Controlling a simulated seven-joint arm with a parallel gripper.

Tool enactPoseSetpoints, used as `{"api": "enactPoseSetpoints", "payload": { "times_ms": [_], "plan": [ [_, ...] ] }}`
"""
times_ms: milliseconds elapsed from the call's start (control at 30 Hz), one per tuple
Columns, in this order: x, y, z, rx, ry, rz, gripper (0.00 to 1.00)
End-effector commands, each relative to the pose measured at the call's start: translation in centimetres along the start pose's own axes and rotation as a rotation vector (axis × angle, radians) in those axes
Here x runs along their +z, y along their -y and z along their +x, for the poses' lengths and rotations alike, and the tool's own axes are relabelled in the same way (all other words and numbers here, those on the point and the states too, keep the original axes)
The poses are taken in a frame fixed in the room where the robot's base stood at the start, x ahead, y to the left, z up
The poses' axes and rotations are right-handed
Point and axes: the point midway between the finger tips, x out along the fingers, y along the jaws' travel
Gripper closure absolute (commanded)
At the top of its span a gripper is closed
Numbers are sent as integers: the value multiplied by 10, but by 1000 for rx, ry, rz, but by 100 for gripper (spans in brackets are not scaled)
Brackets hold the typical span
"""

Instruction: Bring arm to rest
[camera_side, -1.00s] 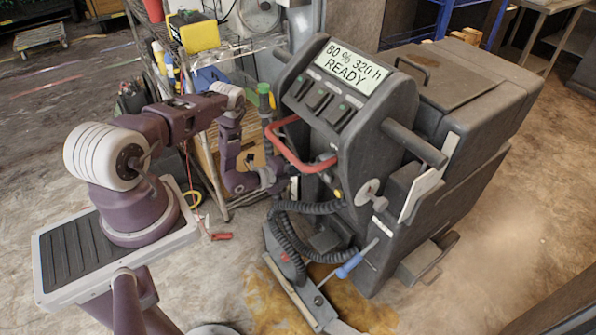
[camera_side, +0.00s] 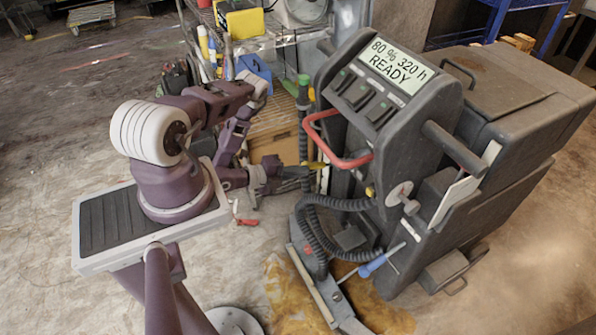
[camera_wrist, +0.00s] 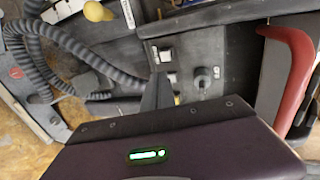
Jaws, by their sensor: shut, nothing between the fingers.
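My gripper (camera_side: 308,176) is at the end of my bent arm, low and in front of the dark grey floor machine (camera_side: 510,80). Its fingers are together with nothing between them. In the wrist view my gripper (camera_wrist: 158,78) shows as one dark narrow wedge. It points at the machine's lower front panel, which has small white and grey fittings. In the side view the fingertips are left of the machine's front and below its red handle loop (camera_side: 330,145). A small yellow piece shows by the fingertips; I cannot tell what it belongs to.
Ribbed black hoses (camera_side: 345,203) hang below the gripper. A blue-handled tool (camera_side: 372,265) lies against the machine's lower part. A wire shelf (camera_side: 270,40) with tools stands behind. A brown stain (camera_side: 290,290) covers the floor in front. The machine's display (camera_side: 394,62) reads READY.

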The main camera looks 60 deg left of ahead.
Motion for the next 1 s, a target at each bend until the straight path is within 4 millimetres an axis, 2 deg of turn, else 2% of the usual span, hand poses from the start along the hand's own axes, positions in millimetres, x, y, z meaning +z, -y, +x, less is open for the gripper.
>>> {"api": "enactPoseSetpoints", "payload": {
  "times_ms": [133,433,467,567,667,700,767,800,833,867,900,933,967,1000],
  "plan": [
    [0,0,-8,0,0,0,100],
    [2,2,-6,3,2,5,100],
    [6,4,-3,10,5,14,100],
    [46,30,26,82,57,78,100],
    [112,92,59,184,201,126,100],
    [136,123,66,215,276,119,100],
    [167,173,70,243,391,85,100],
    [182,209,67,251,466,44,100],
    [189,236,64,252,520,2,100],
    [193,264,58,248,569,-53,100],
    [190,300,49,239,621,-144,100],
    [180,324,41,231,646,-223,100],
    [166,346,33,224,660,-310,100],
    [139,372,21,217,663,-436,100]
  ]
}}
